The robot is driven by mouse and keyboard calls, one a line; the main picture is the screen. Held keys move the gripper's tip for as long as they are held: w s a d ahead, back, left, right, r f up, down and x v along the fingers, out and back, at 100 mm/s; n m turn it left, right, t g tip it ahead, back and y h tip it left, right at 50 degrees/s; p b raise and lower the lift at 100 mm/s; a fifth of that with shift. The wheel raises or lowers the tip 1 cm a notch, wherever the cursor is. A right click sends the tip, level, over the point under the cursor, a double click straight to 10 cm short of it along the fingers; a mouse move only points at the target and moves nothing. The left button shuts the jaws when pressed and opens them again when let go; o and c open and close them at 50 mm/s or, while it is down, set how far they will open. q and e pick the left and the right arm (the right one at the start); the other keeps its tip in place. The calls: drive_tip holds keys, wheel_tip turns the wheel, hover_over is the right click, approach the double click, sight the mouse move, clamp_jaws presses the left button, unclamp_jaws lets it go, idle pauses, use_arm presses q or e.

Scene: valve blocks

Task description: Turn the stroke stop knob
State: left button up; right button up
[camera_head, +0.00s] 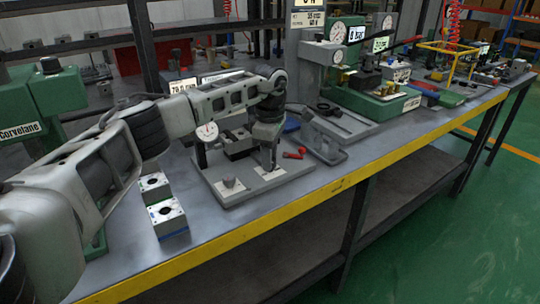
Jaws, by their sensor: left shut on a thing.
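My left arm reaches in from the left, and my left gripper (270,166) points down over the right part of a grey fixture base (238,195). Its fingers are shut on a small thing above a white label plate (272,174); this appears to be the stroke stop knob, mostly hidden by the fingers. Another small grey knob (230,183) stands on a white plate at the base's front left, apart from the gripper. A dial gauge (207,131) stands on a post at the base's left. My right gripper is not in view.
Two metal valve blocks (168,217) stand left of the base. A red-handled item (294,155) lies just right of the gripper. A grey press stand (325,140) and a green machine (375,98) stand farther right. The yellow bench edge (250,235) runs along the front.

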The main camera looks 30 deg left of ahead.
use_arm(q)
drive_tip(key=shift+n, duration=0.3)
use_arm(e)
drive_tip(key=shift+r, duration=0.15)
